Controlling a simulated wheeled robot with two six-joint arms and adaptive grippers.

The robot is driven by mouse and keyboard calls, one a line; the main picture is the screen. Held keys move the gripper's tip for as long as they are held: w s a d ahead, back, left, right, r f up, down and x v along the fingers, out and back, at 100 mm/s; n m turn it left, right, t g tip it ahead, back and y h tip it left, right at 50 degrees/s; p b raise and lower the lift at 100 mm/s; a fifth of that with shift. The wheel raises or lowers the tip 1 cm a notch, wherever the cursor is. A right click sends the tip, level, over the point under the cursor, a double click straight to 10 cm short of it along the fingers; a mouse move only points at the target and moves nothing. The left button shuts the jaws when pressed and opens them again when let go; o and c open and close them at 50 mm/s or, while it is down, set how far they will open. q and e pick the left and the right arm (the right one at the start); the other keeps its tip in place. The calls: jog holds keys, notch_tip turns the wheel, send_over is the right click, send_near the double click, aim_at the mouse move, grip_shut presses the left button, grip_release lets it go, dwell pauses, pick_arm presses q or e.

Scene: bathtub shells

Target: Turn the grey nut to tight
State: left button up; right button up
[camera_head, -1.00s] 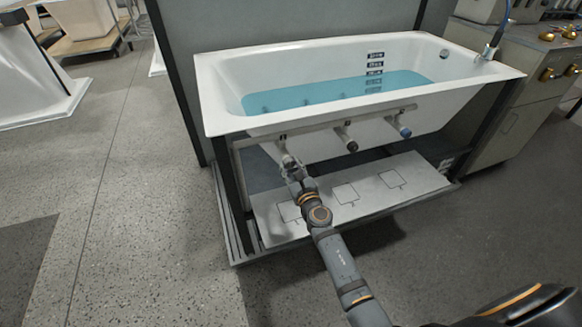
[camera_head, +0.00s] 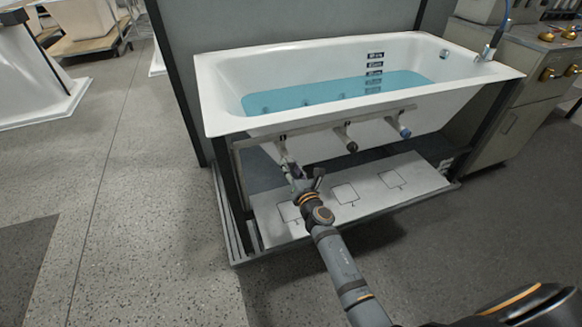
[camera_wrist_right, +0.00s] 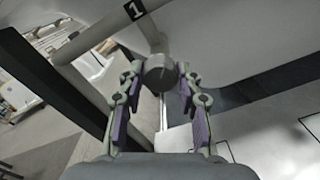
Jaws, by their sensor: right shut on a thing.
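The grey nut (camera_wrist_right: 158,72) sits on the end of a pipe fitting under the tub's near side, beneath a tag marked 1. In the right wrist view it lies between the purple-lined fingers of my right gripper (camera_wrist_right: 158,98). In the head view, my right gripper (camera_head: 291,170) reaches up to the leftmost fitting and is shut on the nut, whose own surface is mostly hidden there. How tight the nut is cannot be told. My left gripper is not in view.
The white bathtub (camera_head: 225,100) holds blue water. A dark-ended fitting (camera_head: 350,144) and a blue-ended fitting (camera_head: 405,132) hang to the right on the same rail. A white panel (camera_head: 420,172) with marked squares lies below. A dark frame post (camera_wrist_right: 45,80) stands close left of the gripper.

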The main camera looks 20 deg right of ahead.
jog(key=m, duration=0.5)
jog(key=shift+f+m, duration=0.1)
jog(key=shift+m, duration=2.1)
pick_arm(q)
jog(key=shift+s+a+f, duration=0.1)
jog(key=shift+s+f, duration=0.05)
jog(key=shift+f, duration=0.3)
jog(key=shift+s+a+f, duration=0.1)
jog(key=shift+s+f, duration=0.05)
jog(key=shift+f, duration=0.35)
pick_arm(e)
jog(key=shift+m, duration=0.3)
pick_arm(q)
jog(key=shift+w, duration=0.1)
pick_arm(e)
jog(key=o, duration=1.2)
jog(key=shift+c, duration=0.2)
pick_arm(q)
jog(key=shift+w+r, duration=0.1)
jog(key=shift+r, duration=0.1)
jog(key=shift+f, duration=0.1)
pick_arm(e)
jog(key=s, duration=1.2)
jog(key=shift+d, duration=0.2)
